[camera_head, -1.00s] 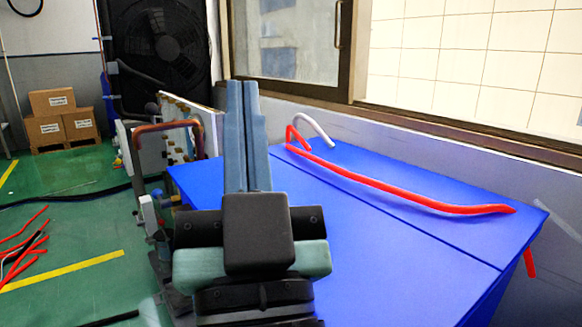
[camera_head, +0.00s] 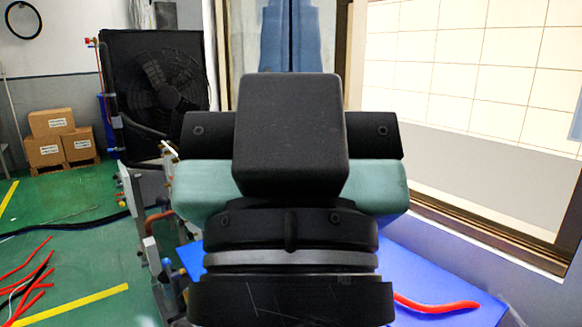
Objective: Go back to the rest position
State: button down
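My gripper (camera_head: 291,30) is in the upper middle of the head view, large and close to the camera. Its two blue-grey fingers point up and lie together with only a thin seam between them. Nothing shows between them, and their tips reach the top edge of the picture. The dark gripper body and teal wrist part hide much of the middle of the scene.
A blue tabletop (camera_head: 455,310) lies behind and below my arm, mostly hidden, with a red hose (camera_head: 436,306) on it. A window frame and wall are at right. A black fan (camera_head: 160,85), cardboard boxes (camera_head: 62,138) and loose red hoses (camera_head: 30,283) are at left.

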notch_tip(320, 180, up, 18)
jog(key=p, duration=1.5)
jog(key=shift+f, duration=0.2)
